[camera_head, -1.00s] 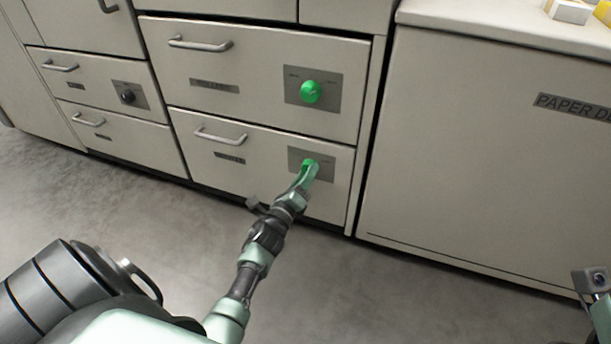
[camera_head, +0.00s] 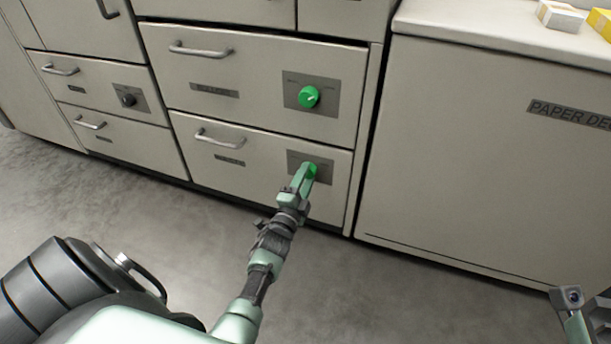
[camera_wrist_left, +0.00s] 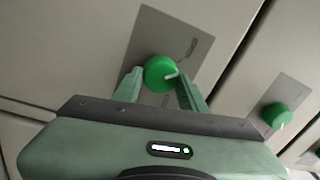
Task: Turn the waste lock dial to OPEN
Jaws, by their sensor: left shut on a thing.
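The lower green dial (camera_head: 313,171) sits on a grey plate (camera_head: 325,174) on the lower drawer front, partly hidden by my gripper. In the left wrist view the dial (camera_wrist_left: 158,72) is between my fingers, its pale pointer mark towards the right finger. My left gripper (camera_head: 308,172) is shut on this dial. The plate's lettering and the drawer label (camera_head: 230,160) are too small to read, so I cannot tell which dial is the waste one. A similar green dial (camera_head: 309,97) is on the drawer above. Part of my right arm shows at the lower right; its fingers cannot be made out.
A dark dial (camera_head: 128,99) is on a drawer to the left. Bar handles (camera_head: 218,138) stick out from the drawer fronts. A large cabinet (camera_head: 470,150) labelled "PAPER DE…" stands at right, with small boxes (camera_head: 561,16) on top. The floor in front is clear.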

